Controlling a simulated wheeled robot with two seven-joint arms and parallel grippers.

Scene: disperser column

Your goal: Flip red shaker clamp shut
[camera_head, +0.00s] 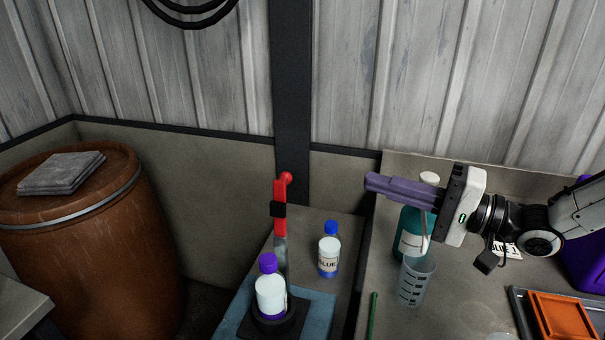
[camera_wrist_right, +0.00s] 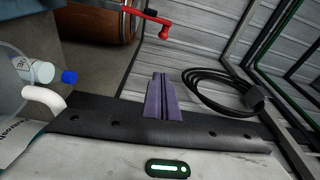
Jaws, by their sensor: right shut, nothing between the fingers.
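The red shaker clamp (camera_head: 280,204) stands upright in the middle of the head view, with a red ball at its top and a black collar below. A white bottle with a purple cap (camera_head: 270,294) sits in the black holder at its foot. In the right wrist view the clamp's red handle (camera_wrist_right: 163,31) shows near the top. My right gripper (camera_head: 369,184) is shut and empty, its purple fingers pointing left toward the clamp with a clear gap between. The fingers also show in the wrist view (camera_wrist_right: 162,98). My left gripper is not in view.
A blue-capped bottle (camera_head: 329,254) stands right of the clamp. A teal bottle (camera_head: 411,235) and a measuring beaker (camera_head: 416,280) stand below my right gripper. A brown barrel (camera_head: 85,250) is at left. An orange tray (camera_head: 562,316) lies at lower right.

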